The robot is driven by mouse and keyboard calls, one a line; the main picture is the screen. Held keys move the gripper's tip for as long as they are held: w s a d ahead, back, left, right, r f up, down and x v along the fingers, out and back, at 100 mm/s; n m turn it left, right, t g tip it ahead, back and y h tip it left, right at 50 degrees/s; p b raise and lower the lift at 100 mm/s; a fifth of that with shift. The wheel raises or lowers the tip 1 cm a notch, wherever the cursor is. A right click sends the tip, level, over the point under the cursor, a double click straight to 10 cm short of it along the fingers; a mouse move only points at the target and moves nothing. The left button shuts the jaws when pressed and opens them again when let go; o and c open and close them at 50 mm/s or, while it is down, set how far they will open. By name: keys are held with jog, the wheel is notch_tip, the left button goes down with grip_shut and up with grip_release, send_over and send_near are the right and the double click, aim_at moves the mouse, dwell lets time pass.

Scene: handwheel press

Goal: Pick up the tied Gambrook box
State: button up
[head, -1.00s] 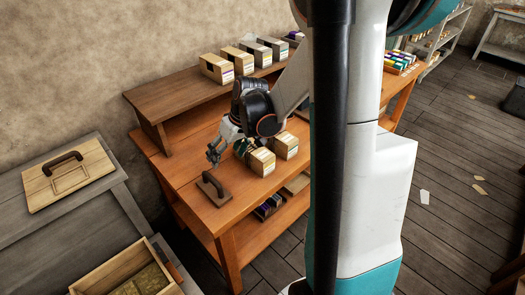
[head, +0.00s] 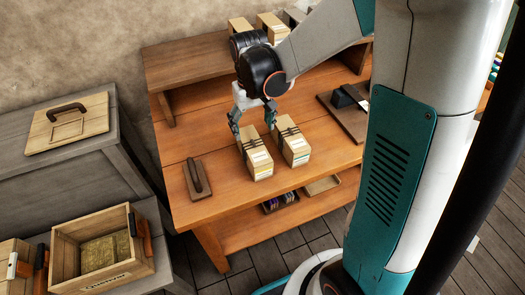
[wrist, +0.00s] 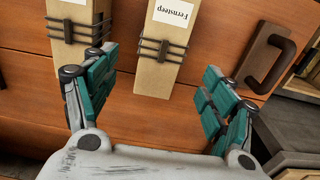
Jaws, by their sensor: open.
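Two tied tan boxes stand side by side on the orange workbench. The left box in the head view (head: 256,158) shows in the wrist view (wrist: 157,76) with a label like "Fernsterp" and dark ties around it. The right box in the head view (head: 297,150) shows at the left of the wrist view (wrist: 69,54), its label cut off and unreadable. I cannot read the name Gambrook anywhere. My gripper (head: 253,124) is open and empty above the back ends of the boxes. In the wrist view its fingers (wrist: 142,80) spread widely, with the Fernsterp box between them in the picture.
A dark block with a handle (head: 197,180) lies left of the boxes. A dark board (head: 348,122) with a black item lies right. More boxes (head: 270,25) stand on the raised shelf. An open crate (head: 132,262) and a handled lid (head: 68,122) are at left.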

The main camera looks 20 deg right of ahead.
aim_at(253, 143)
notch_tip(253, 143, down, 8)
jog(key=shift+r+b, duration=0.2)
jog(key=shift+b, duration=1.05)
jog(key=shift+s+a+f+b, duration=0.1)
jog(key=shift+s+f+b, duration=0.1)
jog(key=shift+f+b, duration=0.85)
jog(key=shift+s+f+b, duration=0.15)
jog(key=shift+f+b, duration=0.2)
jog(key=shift+f, duration=1.3)
jog(key=shift+r, duration=0.1)
jog(key=shift+c, duration=0.6)
jog(key=c, duration=1.1)
